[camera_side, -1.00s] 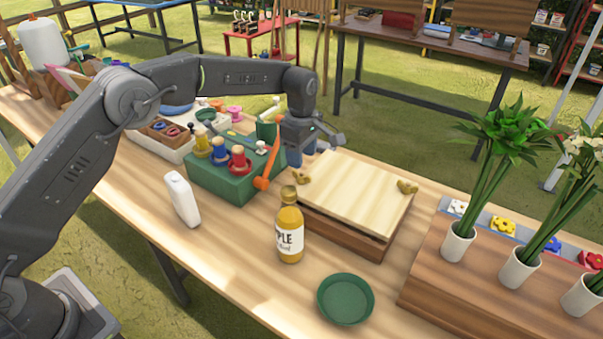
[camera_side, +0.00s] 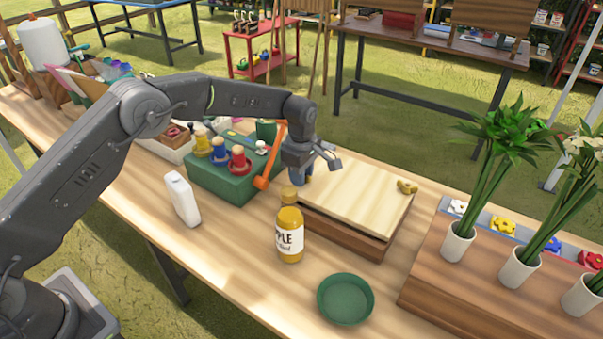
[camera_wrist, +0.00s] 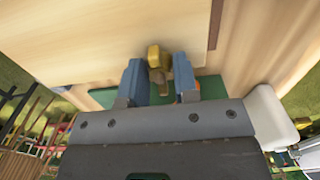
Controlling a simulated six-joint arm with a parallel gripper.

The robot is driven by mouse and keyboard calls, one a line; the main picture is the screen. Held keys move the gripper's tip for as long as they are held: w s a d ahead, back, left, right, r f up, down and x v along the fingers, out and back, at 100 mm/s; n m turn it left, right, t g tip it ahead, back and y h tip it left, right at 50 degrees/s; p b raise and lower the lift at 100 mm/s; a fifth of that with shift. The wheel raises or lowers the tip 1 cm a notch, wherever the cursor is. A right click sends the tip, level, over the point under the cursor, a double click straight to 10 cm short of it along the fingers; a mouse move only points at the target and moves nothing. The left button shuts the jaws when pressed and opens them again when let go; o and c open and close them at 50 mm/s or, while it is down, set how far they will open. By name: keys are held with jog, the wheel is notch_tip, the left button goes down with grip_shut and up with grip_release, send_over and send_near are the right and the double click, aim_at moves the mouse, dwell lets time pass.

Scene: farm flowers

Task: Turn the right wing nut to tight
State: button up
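The flower press (camera_side: 355,205) is a pale wooden board over a darker wooden base. The right brass wing nut (camera_side: 407,187) sits on the board's right end, with nothing touching it. My gripper (camera_side: 303,178) is at the press's left end, away from the right wing nut, and hides the left wing nut in the side view. In the wrist view, a brass wing nut (camera_wrist: 155,55) lies between the tips of my two blue fingers (camera_wrist: 159,66). The fingers look apart, with the nut between them; I cannot tell whether they touch it.
A juice bottle (camera_side: 290,232) stands close in front of the press, and a green dish (camera_side: 345,300) lies nearer. A green box (camera_side: 225,180) with spools and an orange-handled tool (camera_side: 268,165) is just left of my gripper. Flower vases (camera_side: 458,243) stand at the right.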

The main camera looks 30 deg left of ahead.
jog(key=c, duration=0.5)
jog(key=shift+o, duration=0.2)
